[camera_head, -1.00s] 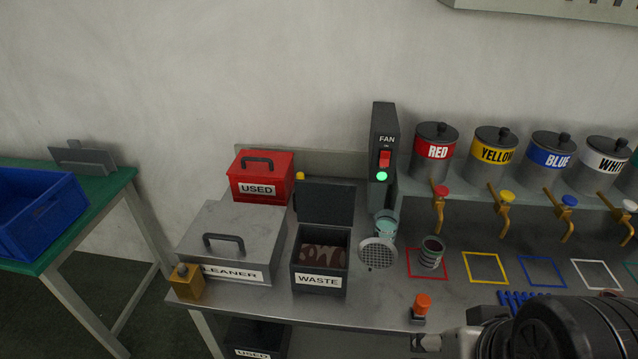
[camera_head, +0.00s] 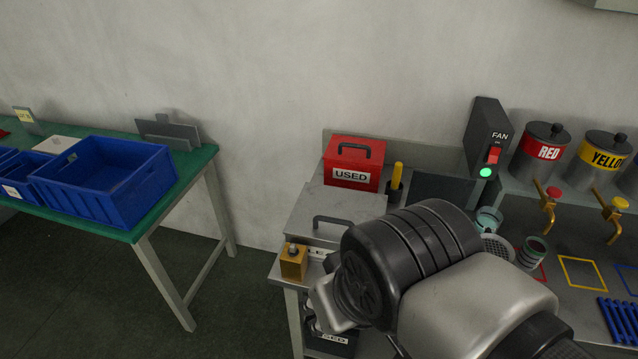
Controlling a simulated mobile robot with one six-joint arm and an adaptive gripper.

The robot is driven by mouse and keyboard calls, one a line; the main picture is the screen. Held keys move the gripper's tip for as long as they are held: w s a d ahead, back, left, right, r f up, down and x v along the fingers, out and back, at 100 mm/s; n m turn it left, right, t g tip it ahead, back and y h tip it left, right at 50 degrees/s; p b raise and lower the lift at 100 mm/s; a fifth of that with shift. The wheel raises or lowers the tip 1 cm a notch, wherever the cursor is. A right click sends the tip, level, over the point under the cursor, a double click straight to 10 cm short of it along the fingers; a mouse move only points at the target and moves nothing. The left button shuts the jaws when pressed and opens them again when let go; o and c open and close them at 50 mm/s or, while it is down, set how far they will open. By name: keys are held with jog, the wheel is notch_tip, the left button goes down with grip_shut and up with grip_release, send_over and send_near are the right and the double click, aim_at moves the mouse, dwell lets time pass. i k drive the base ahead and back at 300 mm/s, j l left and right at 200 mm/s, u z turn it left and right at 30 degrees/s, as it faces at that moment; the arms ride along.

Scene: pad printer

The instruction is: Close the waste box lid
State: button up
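The waste box's dark lid (camera_head: 440,187) stands raised at the back of the bench, right of the red USED box. My arm crosses in front of the waste box and hides its body and label, so I cannot see the opening. The end of my gripper (camera_head: 326,304) shows only in part as a pale grey piece at the lower left of the arm, in front of the cleaner box. Its fingers are not clear, so I cannot tell whether it is open or shut. No contact with the lid shows.
The red USED box (camera_head: 352,162), grey cleaner box (camera_head: 325,205) and brass-coloured block (camera_head: 293,262) surround the arm's left side. The fan switch post (camera_head: 487,135) stands right of the lid. A green table with a blue crate (camera_head: 105,185) is at left; a floor gap separates it from the bench.

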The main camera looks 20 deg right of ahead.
aim_at(457, 189)
jog(key=i+j+u, duration=0.55)
jog(key=u, duration=0.15)
jog(key=i+j+u, duration=0.35)
jog(key=i+l+z, duration=0.1)
jog(key=z, duration=0.3)
jog(key=i+z, duration=0.25)
jog(key=z, duration=0.2)
jog(key=i+j+z, duration=0.1)
jog(key=z, duration=0.3)
jog(key=i+j+z, duration=0.15)
jog(key=i+z, duration=0.15)
jog(key=z, duration=0.15)
jog(key=i+z, duration=0.15)
jog(key=z, duration=0.3)
jog(key=i+z, duration=0.15)
jog(key=z, duration=0.35)
jog(key=i+j+z, duration=0.1)
jog(key=z, duration=0.35)
jog(key=i+j+z, duration=0.1)
jog(key=z, duration=0.4)
jog(key=j+z, duration=0.25)
jog(key=z, duration=0.2)
jog(key=i+j+z, duration=0.2)
jog(key=j+z, duration=0.25)
jog(key=i+j+z, duration=0.1)
jog(key=j+z, duration=0.75)
jog(key=i+j, duration=0.1)
jog(key=j, duration=0.3)
